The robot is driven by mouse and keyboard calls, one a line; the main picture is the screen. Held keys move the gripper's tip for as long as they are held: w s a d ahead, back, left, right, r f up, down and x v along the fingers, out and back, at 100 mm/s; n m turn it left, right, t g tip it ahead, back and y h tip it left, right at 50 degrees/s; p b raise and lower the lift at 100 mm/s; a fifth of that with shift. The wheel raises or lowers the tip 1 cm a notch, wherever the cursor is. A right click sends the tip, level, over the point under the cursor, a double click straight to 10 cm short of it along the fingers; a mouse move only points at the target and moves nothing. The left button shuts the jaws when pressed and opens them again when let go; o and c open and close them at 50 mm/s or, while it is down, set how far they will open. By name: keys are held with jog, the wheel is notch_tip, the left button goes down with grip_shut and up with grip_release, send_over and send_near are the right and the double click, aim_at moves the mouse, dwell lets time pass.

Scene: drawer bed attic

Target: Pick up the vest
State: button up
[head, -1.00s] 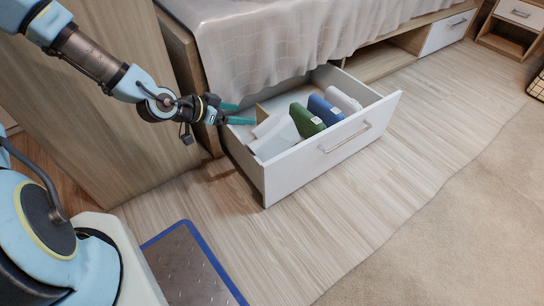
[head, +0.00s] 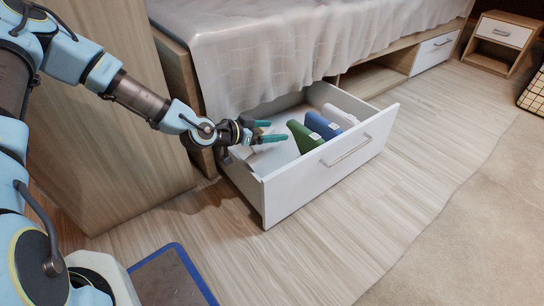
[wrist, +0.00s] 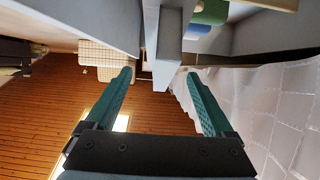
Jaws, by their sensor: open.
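Folded cloth items lie in an open white drawer (head: 330,165): a green one (head: 304,136), a blue one (head: 322,125) and a white one (head: 341,115). I cannot tell which is the vest. Another pale item (head: 264,147) is partly hidden below my gripper (head: 275,131). My gripper is open and empty, over the left end of the drawer, its teal fingers pointing right toward the green item. The green item (wrist: 210,12) and the blue item (wrist: 197,29) show at the top there.
A bed with a pale draped cover (head: 260,50) stands above the drawer's back. A wooden panel (head: 110,120) rises at the left. A wooden nightstand (head: 502,42) and a wire basket (head: 534,95) are at far right. The floor (head: 400,195) before the drawer is clear.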

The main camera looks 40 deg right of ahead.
aim_at(279, 132)
jog(key=x, duration=0.1)
jog(key=b+x, duration=0.1)
jog(key=x, duration=0.1)
jog(key=shift+a+f, duration=0.15)
jog(key=shift+f, duration=0.05)
jog(key=shift+d, duration=0.35)
jog(key=shift+c, duration=0.4)
grip_shut()
